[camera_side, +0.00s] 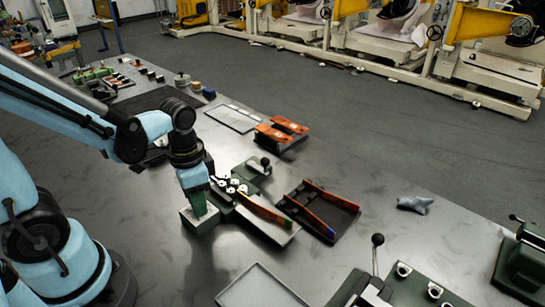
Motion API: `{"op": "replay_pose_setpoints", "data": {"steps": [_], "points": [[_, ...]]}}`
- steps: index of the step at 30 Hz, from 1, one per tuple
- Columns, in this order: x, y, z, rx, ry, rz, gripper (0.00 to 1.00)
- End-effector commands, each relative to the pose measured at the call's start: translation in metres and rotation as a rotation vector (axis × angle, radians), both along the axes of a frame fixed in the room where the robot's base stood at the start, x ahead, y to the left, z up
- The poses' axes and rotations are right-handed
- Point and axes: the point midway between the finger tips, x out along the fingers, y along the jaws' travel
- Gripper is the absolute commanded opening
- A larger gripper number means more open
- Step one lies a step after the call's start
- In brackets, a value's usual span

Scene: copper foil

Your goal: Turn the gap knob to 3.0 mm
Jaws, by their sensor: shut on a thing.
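My gripper (197,200) points down at the left end of a green machine (226,199) on the grey bench. The machine has several pale round rollers or dials on top and a black ball handle at its back. My gripper's tip is at a small green block with a pale top face (188,216). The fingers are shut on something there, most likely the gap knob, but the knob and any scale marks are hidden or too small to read. An orange-edged strip guide (262,208) runs right from the machine over a pale plate.
A dark tray with orange rails (325,212) lies to the right. A crumpled blue-grey cloth (415,204) is farther right. A shallow pale tray (260,287) and a lever device (365,288) stand in front. Orange-topped blocks (281,133) sit behind. Bare bench lies between them.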

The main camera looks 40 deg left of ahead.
Motion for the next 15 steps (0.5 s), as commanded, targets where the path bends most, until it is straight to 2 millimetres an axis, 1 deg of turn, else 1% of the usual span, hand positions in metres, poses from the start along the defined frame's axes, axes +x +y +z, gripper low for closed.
{"op": "replay_pose_setpoints", "data": {"steps": [15], "points": [[0.0004,0.0,0.0002,0.001,-0.001,-0.479,0.0]]}}
